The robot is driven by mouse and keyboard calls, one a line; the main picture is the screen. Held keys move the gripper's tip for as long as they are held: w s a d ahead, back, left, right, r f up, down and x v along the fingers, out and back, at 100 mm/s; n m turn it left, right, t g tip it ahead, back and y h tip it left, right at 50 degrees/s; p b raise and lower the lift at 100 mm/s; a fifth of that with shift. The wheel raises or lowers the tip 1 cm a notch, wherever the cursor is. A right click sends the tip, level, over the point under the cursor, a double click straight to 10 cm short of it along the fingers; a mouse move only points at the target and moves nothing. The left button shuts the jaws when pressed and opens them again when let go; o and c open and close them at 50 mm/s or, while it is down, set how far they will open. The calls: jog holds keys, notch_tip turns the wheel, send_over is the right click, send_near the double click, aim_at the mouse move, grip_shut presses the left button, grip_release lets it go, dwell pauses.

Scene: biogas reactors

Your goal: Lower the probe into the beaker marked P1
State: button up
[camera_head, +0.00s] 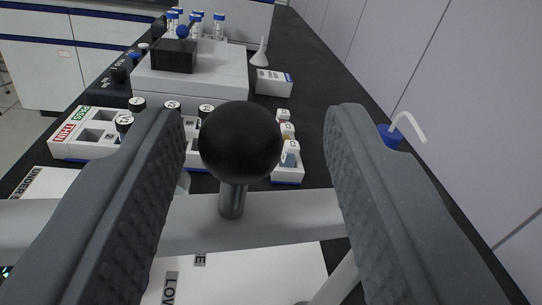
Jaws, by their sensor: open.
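A black ball knob (240,143) on a short metal stem stands upright in the middle of the view, on a pale horizontal bar (285,215). I cannot tell whether this is the probe's handle; no probe tip shows. My gripper (256,112) is open, one ridged grey finger on each side of the knob. A gap shows on the right; on the left the finger is close to the knob, and I cannot tell whether they touch. No beaker marked P1 can be made out. The left finger and knob hide part of the bench behind.
A white rack (75,148) with black-capped bottles stands behind the left finger, a smaller white rack (289,172) right of the knob. Farther back are a white box (185,88), blue-capped vials (219,27) and a funnel (259,55). A blue-capped wash bottle (390,137) stands by the right wall.

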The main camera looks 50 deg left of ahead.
jog(key=v, duration=0.5)
jog(key=shift+s+d+b, duration=0.1)
jog(key=shift+d+b, duration=0.25)
jog(key=shift+c, duration=0.2)
